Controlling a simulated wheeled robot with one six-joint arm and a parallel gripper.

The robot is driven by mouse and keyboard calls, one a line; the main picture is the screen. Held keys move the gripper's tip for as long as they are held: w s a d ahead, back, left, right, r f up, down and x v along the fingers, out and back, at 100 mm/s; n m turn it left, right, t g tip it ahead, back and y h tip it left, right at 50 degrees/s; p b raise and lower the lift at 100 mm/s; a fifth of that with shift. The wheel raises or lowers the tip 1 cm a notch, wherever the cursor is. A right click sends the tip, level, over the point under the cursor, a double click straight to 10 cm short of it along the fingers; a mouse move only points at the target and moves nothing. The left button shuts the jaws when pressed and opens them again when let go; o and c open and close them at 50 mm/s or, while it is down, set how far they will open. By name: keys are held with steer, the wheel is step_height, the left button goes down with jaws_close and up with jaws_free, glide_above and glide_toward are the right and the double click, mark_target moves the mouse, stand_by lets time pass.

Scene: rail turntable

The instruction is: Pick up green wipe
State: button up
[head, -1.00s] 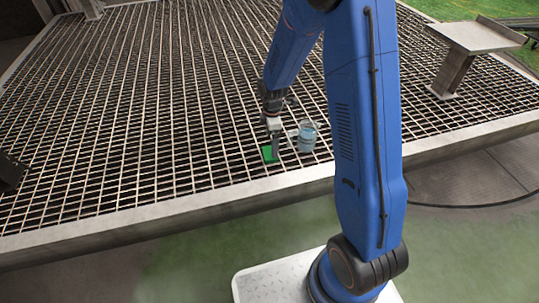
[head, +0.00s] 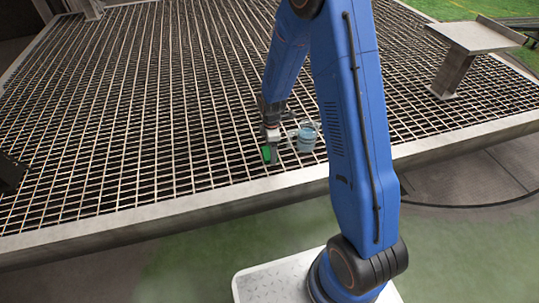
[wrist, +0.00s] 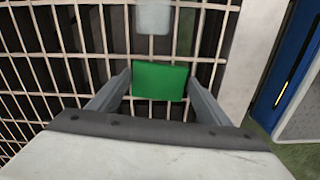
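The green wipe (head: 267,154) is at my gripper's tip, just above the grating near its front edge. In the wrist view the green wipe (wrist: 160,82) is a flat green piece spanning the space between my two fingertips. My gripper (wrist: 160,80) is closed on its two sides. In the head view my gripper (head: 270,148) points down, and the wipe looks narrow and tilted there. The exact gap below the wipe is hard to tell.
A clear cup with bluish contents (head: 306,138) stands on the metal grating (head: 120,110), close right of the wipe. The grating's front rim (head: 150,213) runs along the near side. A raised metal plate on a post (head: 470,36) stands at right. Grating to the left is clear.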

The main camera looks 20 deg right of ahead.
steer(key=c, duration=0.5)
steer(key=shift+o, duration=0.2)
steer(key=shift+r, duration=0.1)
step_height(320, 180, up, 10)
